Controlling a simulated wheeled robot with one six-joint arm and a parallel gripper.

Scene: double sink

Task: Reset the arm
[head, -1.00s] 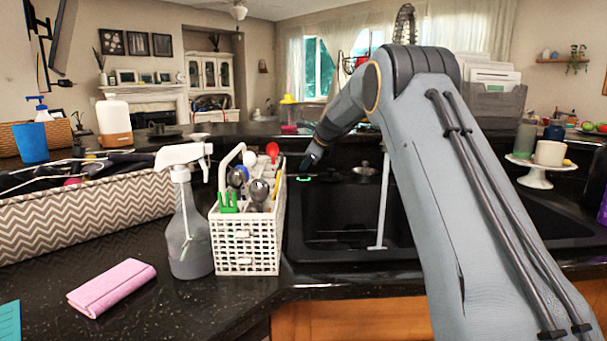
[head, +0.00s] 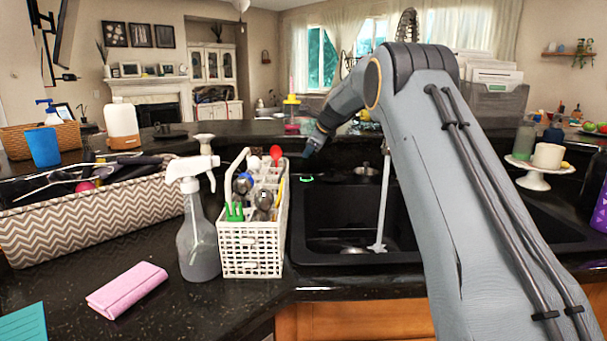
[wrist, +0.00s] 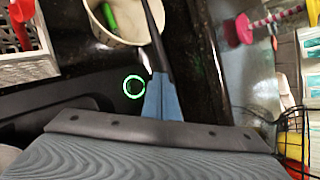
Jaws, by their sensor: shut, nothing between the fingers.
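My gripper (head: 310,150) hangs in the air above the back left of the black sink, at the end of my bent arm. Its fingers are shut with nothing held. In the wrist view its grey ridged end (wrist: 150,155) fills the bottom of the picture. A glowing green ring (head: 306,179) shows just below the gripper by the sink's back edge, and it also shows in the wrist view (wrist: 134,87). A blue-headed tool with a black handle (wrist: 163,98) shows beyond the grey end; whether they touch cannot be told.
A white cake stand (head: 538,175) is at right.

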